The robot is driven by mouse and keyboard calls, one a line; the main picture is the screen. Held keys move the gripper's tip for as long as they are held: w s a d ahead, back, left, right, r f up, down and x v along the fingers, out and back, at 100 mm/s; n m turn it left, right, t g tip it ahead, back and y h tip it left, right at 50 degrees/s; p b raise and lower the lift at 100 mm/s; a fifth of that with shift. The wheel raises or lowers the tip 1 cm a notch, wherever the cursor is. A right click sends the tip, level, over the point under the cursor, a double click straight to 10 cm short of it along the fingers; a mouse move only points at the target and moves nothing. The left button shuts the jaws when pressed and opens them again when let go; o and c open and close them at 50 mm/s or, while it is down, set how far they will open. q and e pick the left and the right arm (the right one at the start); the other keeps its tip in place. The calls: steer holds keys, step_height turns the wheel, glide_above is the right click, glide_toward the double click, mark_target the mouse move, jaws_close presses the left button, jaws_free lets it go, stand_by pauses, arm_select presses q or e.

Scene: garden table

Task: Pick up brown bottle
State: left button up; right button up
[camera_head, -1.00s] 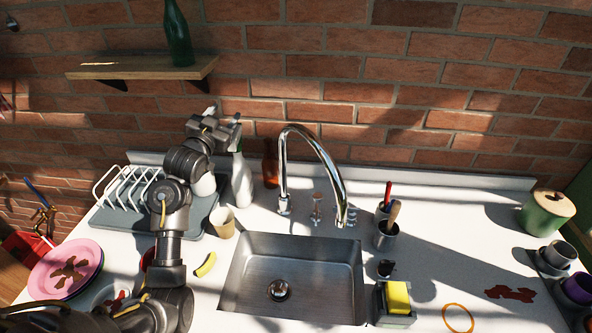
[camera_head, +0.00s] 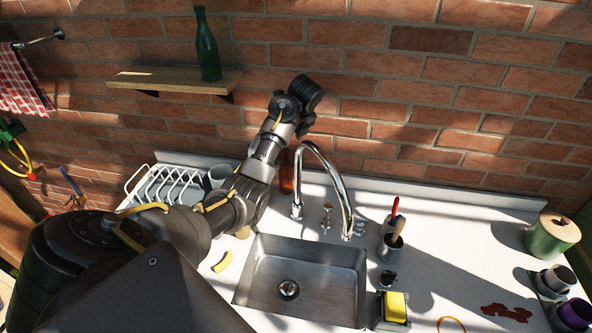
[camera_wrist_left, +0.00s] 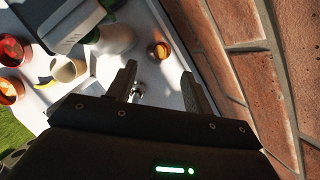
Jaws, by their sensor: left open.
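The brown bottle (camera_head: 287,176) stands at the back of the white counter, near the brick wall and left of the tap. My arm partly covers it in the head view. In the left wrist view the brown bottle (camera_wrist_left: 158,50) shows from above, beyond the fingertips and apart from them. My left gripper (camera_wrist_left: 160,82) is open and empty, with the counter visible between its fingers. In the head view my left arm reaches over the counter to the wall side, and its fingers cannot be made out. My right gripper is not in view.
A white bottle (camera_wrist_left: 115,40) stands beside the brown bottle, with a tan cup (camera_wrist_left: 68,68) near it. The curved tap (camera_head: 325,165) rises close by, behind the sink (camera_head: 262,300). A shelf (camera_head: 165,82) with a green bottle (camera_head: 207,48) hangs above. The brick wall is close.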

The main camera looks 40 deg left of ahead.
mark_target(288, 152)
arm_select(q)
steer(key=b+x, duration=0.3)
steer(key=x, duration=0.1)
steer(key=shift+d+b, duration=0.15)
steer(key=shift+b, duration=0.2)
steer(key=shift+w+a+f+p, duration=0.25)
steer(key=shift+a+f+p, duration=0.25)
steer(key=shift+p, duration=0.4)
steer(key=shift+f, duration=0.3)
steer(key=p+x, duration=0.2)
steer(key=x, duration=0.2)
steer(key=shift+w+a+f+p, duration=0.1)
steer(key=shift+a+f+p, duration=0.15)
steer(key=shift+p, duration=0.1)
steer(key=shift+a+f, duration=0.1)
steer(key=shift+f, duration=0.2)
steer(key=shift+c, duration=0.2)
